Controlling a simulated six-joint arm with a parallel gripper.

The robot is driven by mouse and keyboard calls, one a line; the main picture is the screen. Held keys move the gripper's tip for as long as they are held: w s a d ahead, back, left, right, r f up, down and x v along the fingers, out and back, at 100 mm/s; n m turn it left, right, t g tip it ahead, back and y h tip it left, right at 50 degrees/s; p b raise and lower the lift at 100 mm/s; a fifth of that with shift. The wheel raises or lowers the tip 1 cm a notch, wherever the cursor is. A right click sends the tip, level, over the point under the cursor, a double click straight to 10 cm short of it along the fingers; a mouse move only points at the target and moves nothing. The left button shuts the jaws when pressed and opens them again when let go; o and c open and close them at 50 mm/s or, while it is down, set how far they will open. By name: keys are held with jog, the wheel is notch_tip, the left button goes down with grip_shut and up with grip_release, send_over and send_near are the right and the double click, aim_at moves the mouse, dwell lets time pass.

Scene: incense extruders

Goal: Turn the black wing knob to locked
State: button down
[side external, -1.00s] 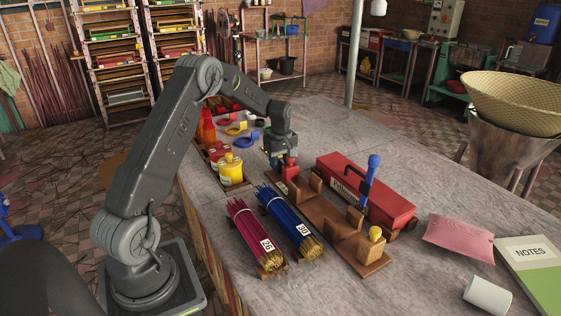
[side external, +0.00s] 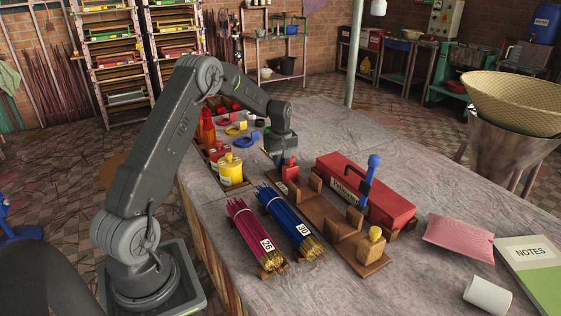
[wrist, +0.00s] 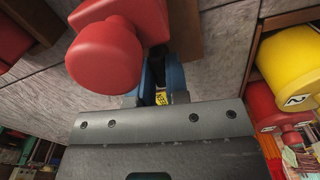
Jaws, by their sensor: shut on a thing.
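My gripper (wrist: 161,84) points down at the far end of the wooden fixture (side external: 333,222), behind a red cylinder block (side external: 290,168). In the wrist view its two blue fingers are close together, shut on a dark piece that fits the black wing knob. The knob is almost wholly hidden by the fingers and the red block (wrist: 105,55), so its angle cannot be read.
A red toolbox (side external: 390,206) and an upright blue handle (side external: 372,170) stand to the right. Blue incense bundle (side external: 290,222) and magenta bundle (side external: 253,235) lie in front. A yellow knob (side external: 376,233) sits at the fixture's near end.

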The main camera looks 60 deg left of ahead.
jog(key=m, duration=0.5)
jog(key=shift+m, duration=0.4)
dwell(0.3)
jog(key=c, duration=1.1)
grip_release()
notch_tip(320, 180, up, 14)
jog(key=shift+f, duration=0.1)
jog(key=shift+a, duration=0.1)
